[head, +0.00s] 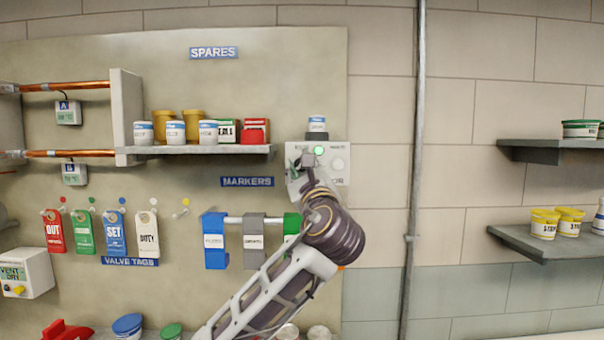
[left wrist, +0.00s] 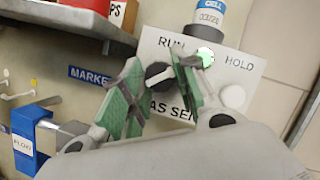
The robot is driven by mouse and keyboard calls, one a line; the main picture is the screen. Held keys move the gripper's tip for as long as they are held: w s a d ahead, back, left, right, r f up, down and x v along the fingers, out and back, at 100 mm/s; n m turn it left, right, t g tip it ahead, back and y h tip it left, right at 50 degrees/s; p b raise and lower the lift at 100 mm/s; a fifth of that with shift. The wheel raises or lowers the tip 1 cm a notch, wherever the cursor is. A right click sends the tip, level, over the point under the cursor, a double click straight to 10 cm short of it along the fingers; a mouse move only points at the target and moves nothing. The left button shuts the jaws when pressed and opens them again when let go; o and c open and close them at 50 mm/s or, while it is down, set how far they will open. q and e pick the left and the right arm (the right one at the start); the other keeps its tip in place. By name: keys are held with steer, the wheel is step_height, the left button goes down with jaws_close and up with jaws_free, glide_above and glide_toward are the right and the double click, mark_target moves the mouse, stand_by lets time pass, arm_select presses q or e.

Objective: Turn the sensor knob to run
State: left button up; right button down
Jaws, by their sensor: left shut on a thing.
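The white sensor panel (head: 342,183) is on the wall board at the centre right. In the left wrist view the panel (left wrist: 222,76) shows the words RUN and HOLD, and part of "GAS SENSOR". Its black knob (left wrist: 157,74) has a pale pointer mark; its exact setting is hard to tell. My left gripper (head: 304,164) covers the knob in the head view. In the left wrist view its green-padded fingers (left wrist: 157,80) are around the knob, shut on it. A green lamp (left wrist: 205,57) glows beside RUN. A pale round lamp (left wrist: 232,96) is unlit. My right gripper is out of view.
A small labelled tub (head: 317,124) stands on top of the panel. A shelf (head: 200,150) with cups, tubs and boxes is to the left. A rail with blue, grey and green markers (head: 214,240) hangs below. A vertical pipe (head: 416,130) runs to the right.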

arm_select(q)
steer(key=shift+d+r+n+g+y, duration=0.1)
steer(key=shift+n+g+y, duration=0.45)
steer(key=shift+n, duration=1.35)
steer(key=shift+n+g+y, duration=0.25)
steer(key=shift+n+g, duration=0.55)
steer(key=shift+n, duration=1.1)
steer(key=shift+d+r+n+g+y, duration=0.1)
steer(key=shift+n+g+y, duration=0.45)
steer(key=shift+n, duration=1.35)
steer(key=shift+f, duration=0.1)
steer(key=o, duration=1)
steer(key=shift+a, duration=0.1)
steer(key=shift+s, duration=0.1)
steer(key=v, duration=0.7)
steer(key=shift+s, duration=0.2)
